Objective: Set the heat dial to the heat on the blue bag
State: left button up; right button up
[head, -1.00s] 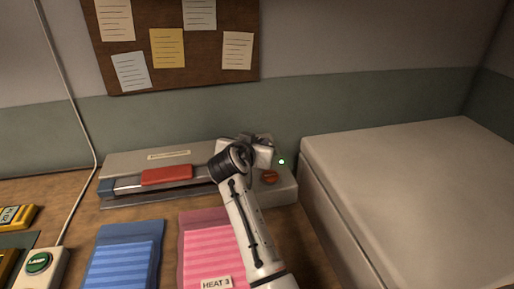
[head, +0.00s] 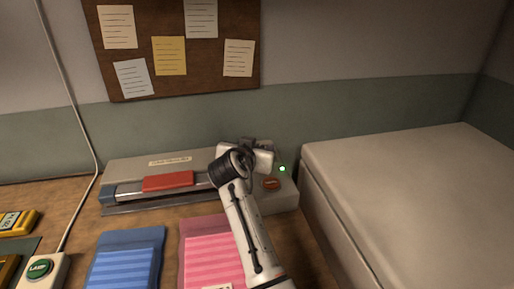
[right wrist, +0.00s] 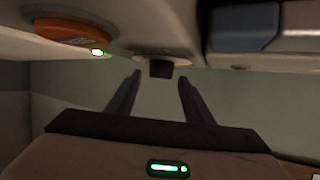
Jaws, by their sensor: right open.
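The blue bag (head: 125,262) lies on the counter at the lower left in the head view; no heat label shows on its visible part. The sealing machine (head: 160,165) stands behind it. A small dark knob on a pale round base (right wrist: 160,68), apparently the heat dial, shows at the top middle of the right wrist view. My right gripper (right wrist: 159,85) is open, its two fingertips pointing toward the knob from either side; contact is unclear. In the head view my right gripper (head: 250,150) is over the machine's right end and hides the dial.
A pink bag (head: 208,255) lies beside the blue one, partly behind my arm. An orange-red button (head: 271,184) and a lit green lamp (head: 282,169) are on the machine's right end. A big pale box (head: 410,200) stands close on the right. A green-buttoned box (head: 40,268) is lower left.

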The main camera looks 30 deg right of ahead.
notch_tip(320, 180, up, 9)
jog(key=p, duration=0.6)
jog(key=shift+r+p, duration=0.15)
jog(key=shift+p, duration=0.2)
